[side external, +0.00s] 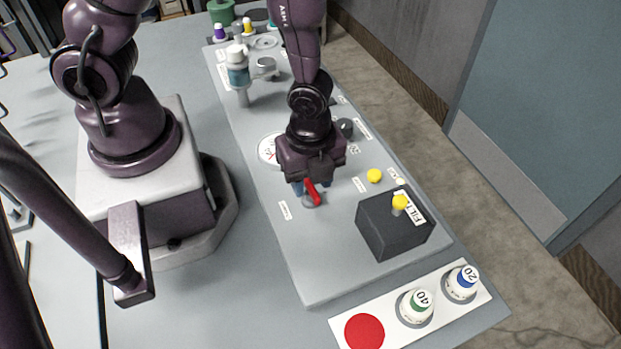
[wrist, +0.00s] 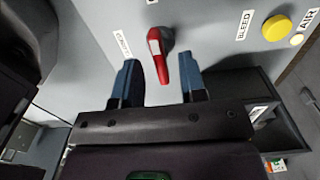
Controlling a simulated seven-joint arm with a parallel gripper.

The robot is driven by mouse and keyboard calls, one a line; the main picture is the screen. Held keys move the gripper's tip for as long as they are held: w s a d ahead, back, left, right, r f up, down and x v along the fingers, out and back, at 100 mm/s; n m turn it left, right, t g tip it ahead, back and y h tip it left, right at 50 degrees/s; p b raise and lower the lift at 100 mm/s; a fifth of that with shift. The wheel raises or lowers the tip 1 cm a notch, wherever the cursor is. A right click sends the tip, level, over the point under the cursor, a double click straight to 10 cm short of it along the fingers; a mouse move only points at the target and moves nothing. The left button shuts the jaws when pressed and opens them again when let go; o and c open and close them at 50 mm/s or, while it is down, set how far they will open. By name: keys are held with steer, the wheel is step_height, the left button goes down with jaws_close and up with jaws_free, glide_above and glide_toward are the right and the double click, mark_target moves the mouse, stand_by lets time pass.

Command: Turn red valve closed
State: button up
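The red valve (side external: 313,192) is a short red lever on a grey round base, on the sloped grey panel. In the wrist view, the red lever (wrist: 160,62) has a white patch and points down the picture from its pivot. My gripper (wrist: 159,66) is open, with one blue fingertip on each side of the lever. Gaps show between the lever and both fingers, so it is not gripped. In the side view my gripper (side external: 311,187) hangs right over the valve, hiding part of it. One small label (wrist: 123,44) lies left of the valve; its text is unclear.
A black box (side external: 385,232) with a yellow-topped post stands to the right of the valve. A yellow button (side external: 374,176) sits behind it. A dial gauge (side external: 268,149) is partly hidden behind my gripper. A white strip (side external: 395,330) at the front holds a red disc and bottles. Panel front-left is clear.

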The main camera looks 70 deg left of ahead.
steer(key=shift+f, duration=0.5)
jaws_close()
